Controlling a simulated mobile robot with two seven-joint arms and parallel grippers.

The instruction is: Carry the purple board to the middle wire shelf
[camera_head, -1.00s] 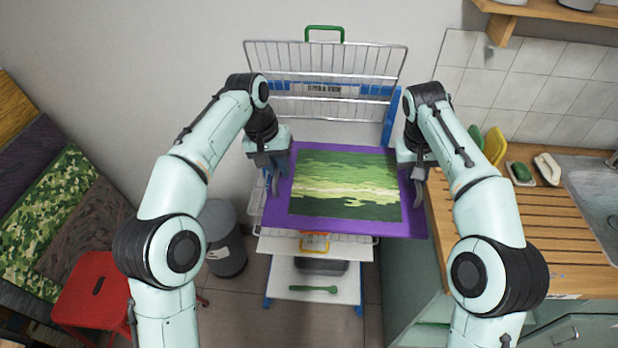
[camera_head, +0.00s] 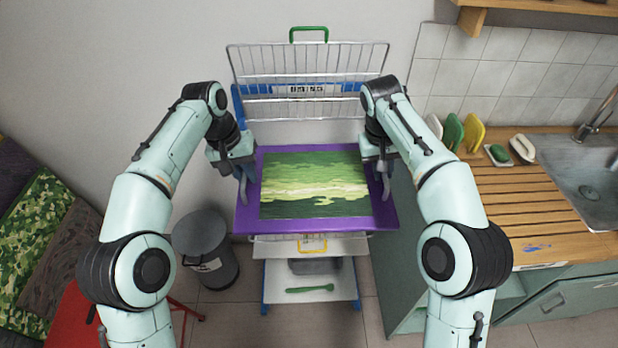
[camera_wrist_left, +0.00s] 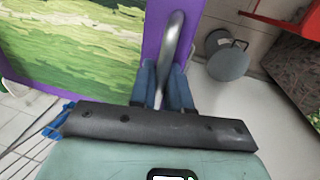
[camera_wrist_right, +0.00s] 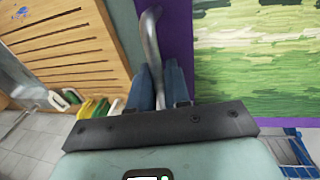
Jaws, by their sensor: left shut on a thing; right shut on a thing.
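The purple board (camera_head: 380,208) carries a green landscape panel (camera_head: 315,185) and is held out in front of the wire rack (camera_head: 310,62). My left gripper (camera_head: 243,178) is shut on the board's left side, at a grey curved handle that also shows in the left wrist view (camera_wrist_left: 172,45). My right gripper (camera_head: 382,172) is shut on the right side, at a similar handle seen in the right wrist view (camera_wrist_right: 151,45). The board hides most of the rack's middle. A lower white shelf (camera_head: 280,273) shows below it.
A wooden draining counter (camera_head: 520,205) with a sink (camera_head: 590,190) stands close on the right, its cabinet beside the rack. A grey bin (camera_head: 205,250) stands left of the rack. A red stool (camera_head: 85,315) is at the lower left. A green utensil (camera_head: 310,289) lies on the low shelf.

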